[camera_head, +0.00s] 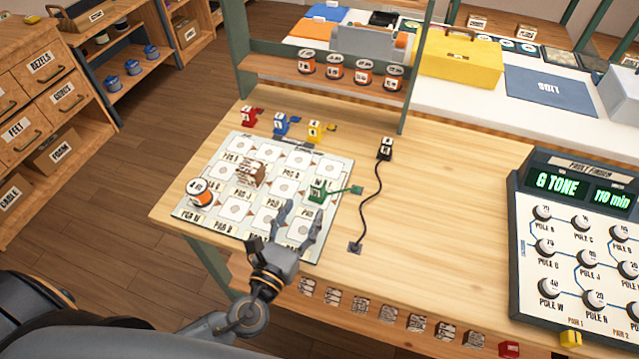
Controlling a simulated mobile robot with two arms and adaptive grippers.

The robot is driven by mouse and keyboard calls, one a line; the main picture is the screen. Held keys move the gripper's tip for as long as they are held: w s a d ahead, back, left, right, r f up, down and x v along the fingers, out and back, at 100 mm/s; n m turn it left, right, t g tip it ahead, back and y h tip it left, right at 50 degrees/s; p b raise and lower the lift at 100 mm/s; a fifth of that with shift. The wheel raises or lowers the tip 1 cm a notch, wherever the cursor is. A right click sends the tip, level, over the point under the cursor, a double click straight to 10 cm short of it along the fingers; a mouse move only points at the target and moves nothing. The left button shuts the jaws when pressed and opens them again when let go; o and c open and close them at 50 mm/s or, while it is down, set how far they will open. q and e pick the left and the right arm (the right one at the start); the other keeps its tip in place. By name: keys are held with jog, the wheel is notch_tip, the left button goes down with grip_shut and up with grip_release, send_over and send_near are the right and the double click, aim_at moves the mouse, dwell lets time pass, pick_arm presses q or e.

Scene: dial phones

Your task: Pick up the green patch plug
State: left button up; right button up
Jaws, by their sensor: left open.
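The green patch plug (318,191) sits on the patterned board (213,163), near the board's right edge. A green lead runs from it to a small green end piece (356,189) just off the board on the tabletop. My left gripper (300,215) is open, with its two fingers pointing up the picture toward the green plug. The fingertips are just below and left of the plug, and no contact is visible. The gripper appears empty. My right gripper is not in view.
A brown block (251,174) and an orange-and-white spool (200,193) stand on the board. Red (249,117), blue (281,124) and yellow (315,131) plugs stand behind it. A black plug (385,149) with a cord is to the right. A dial console (580,250) stands far right.

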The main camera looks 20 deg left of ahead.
aim_at(316, 189)
pick_arm(q)
jog(key=w, duration=0.2)
jog(key=shift+w+d+r, duration=0.1)
jog(key=shift+w+d, duration=0.05)
jog(key=shift+w, duration=0.6)
jog(key=shift+w+p, duration=0.3)
jog(key=w, duration=0.4)
jog(key=shift+w+d+p, duration=0.25)
jog(key=shift+d+p, duration=0.05)
jog(key=shift+p, duration=0.1)
jog(key=shift+w, duration=0.3)
jog(key=shift+c, duration=0.4)
grip_shut()
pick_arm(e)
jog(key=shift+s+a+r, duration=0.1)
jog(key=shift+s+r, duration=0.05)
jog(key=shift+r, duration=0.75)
